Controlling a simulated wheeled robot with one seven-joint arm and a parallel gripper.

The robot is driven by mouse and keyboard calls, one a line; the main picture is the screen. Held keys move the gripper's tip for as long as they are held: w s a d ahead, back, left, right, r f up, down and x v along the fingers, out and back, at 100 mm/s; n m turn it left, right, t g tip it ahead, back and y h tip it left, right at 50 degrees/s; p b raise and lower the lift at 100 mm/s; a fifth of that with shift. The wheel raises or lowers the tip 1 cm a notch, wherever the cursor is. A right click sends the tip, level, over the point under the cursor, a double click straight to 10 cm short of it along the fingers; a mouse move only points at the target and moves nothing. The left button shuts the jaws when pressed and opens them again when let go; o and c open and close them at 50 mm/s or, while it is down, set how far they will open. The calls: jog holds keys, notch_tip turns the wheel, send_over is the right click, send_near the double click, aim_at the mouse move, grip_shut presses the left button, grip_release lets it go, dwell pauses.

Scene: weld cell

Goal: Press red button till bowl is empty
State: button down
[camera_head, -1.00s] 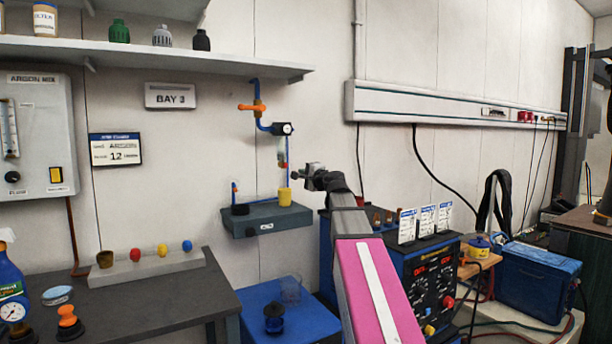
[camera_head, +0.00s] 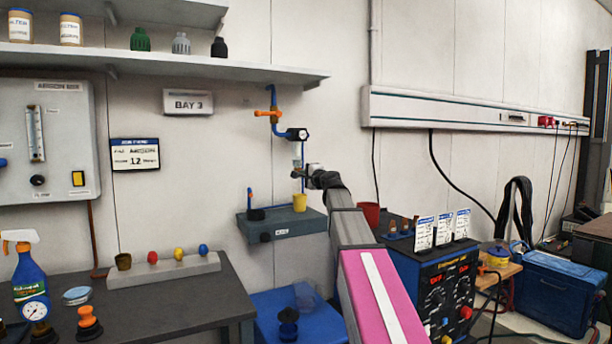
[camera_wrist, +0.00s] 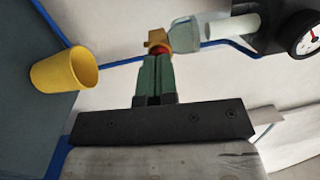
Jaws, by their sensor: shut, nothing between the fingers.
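My gripper (camera_wrist: 154,62) is shut and empty, its green fingers together. The fingertips are at a brass-coloured fitting (camera_wrist: 157,40) under the clear bowl (camera_wrist: 184,36). A sliver of red, probably the red button (camera_wrist: 134,59), shows at the fingertips; most of it is hidden, and I cannot tell whether it is pressed in. The bowl looks pale; I cannot make out any liquid level. In the head view, my gripper (camera_head: 299,175) is at the lower end of the wall unit with the round gauge (camera_head: 297,134). A yellow cup (camera_wrist: 64,71) stands below the bowl.
The yellow cup stands on a grey wall shelf (camera_head: 262,232). A blue pipe with an orange valve handle (camera_head: 267,113) runs above. A red container (camera_head: 369,214) and a blue welder (camera_head: 405,262) stand to the right of my arm. A dark bench (camera_head: 160,303) is at left.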

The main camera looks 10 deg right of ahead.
jog(key=shift+x, duration=1.1)
jog(key=shift+w+d+r, duration=0.1)
jog(key=shift+w, duration=0.05)
jog(key=v, duration=1.5)
jog(key=shift+s+d+r+g+h, duration=0.15)
jog(key=shift+s+r+g, duration=0.15)
jog(key=shift+r, duration=0.25)
jog(key=shift+s+a+r+g+h, duration=0.1)
jog(key=shift+s+r+g+h, duration=0.1)
jog(key=shift+r+g, duration=0.35)
jog(key=shift+s+d+r+g+h, duration=0.15)
jog(key=shift+s+r+g, duration=0.1)
jog(key=shift+r, duration=0.35)
